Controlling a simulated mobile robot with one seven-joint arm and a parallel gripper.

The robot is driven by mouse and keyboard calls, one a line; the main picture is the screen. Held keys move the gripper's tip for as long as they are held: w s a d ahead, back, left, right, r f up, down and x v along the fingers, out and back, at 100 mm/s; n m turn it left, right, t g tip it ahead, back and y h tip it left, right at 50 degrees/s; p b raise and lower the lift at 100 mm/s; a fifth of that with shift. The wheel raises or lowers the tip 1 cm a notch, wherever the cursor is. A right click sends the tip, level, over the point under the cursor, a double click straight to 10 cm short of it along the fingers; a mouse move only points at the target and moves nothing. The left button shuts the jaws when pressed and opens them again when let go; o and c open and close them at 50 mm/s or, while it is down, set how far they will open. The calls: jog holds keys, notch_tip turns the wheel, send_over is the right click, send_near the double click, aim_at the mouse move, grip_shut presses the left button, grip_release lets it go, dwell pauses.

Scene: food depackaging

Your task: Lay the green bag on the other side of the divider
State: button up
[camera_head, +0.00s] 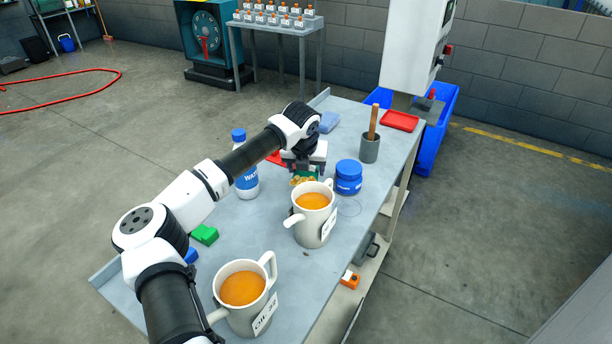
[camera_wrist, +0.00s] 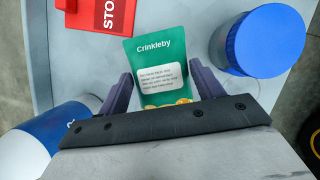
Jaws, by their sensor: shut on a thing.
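The green bag (camera_wrist: 160,58) is labelled "Crinkleby", with a white text panel and yellow pieces at its lower end. My gripper (camera_wrist: 165,84) is shut on it, one finger along each side. In the head view my gripper (camera_head: 304,165) is over the middle of the table, and only a small part of the bag (camera_head: 304,180) shows below it. I cannot tell whether the bag touches the table. I cannot make out which thing is the divider.
A water bottle (camera_head: 246,178) stands left of my gripper, a blue-lidded jar (camera_head: 348,179) to its right. Mugs of orange liquid (camera_head: 314,222) (camera_head: 243,310) stand nearer. A grey cup with a wooden stick (camera_head: 369,148) and red tray (camera_head: 400,121) are farther back.

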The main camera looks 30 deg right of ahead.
aim_at(306, 179)
notch_tip(306, 179, down, 3)
jog(key=shift+f+p, duration=0.2)
jog(key=shift+p, duration=0.4)
jog(key=shift+f, duration=0.35)
jog(key=shift+f+b, duration=0.25)
jog(key=shift+b, duration=0.05)
jog(key=o, duration=1)
jog(key=shift+r, duration=0.1)
jog(key=shift+c, duration=0.2)
jog(key=shift+r, duration=0.15)
